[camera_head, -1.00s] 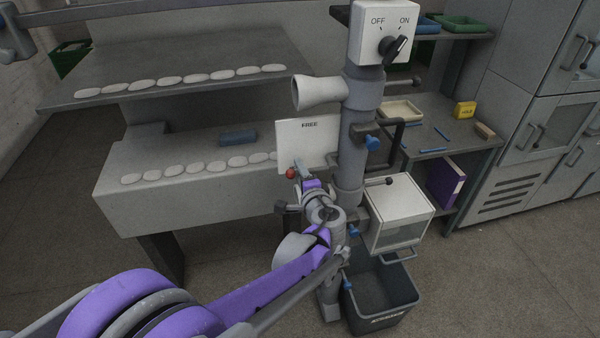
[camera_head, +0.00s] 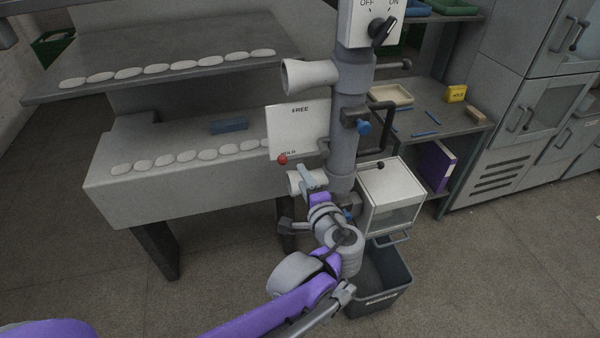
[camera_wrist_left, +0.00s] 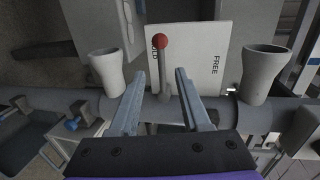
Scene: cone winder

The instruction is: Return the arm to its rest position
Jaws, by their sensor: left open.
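My left arm comes in from the lower left of the head view. Its purple and grey links end in the left gripper (camera_head: 309,179), in front of the machine's grey column (camera_head: 343,145). The gripper is open with nothing between its fingers, and it also shows in the left wrist view (camera_wrist_left: 158,85). A lever with a red knob (camera_head: 283,159) stands before a white plate (camera_head: 298,128) marked FREE and HOLD. In the wrist view the red knob (camera_wrist_left: 160,41) is beyond the fingertips, apart from them, at the HOLD end. My right gripper is not in view.
Flared grey cups (camera_head: 309,75) stick out from the column; the wrist view shows two. A white box (camera_head: 391,196) and a dark bin (camera_head: 381,283) stand right of the arm. Shelves with white pieces (camera_head: 186,156) lie left. Floor is open at lower left.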

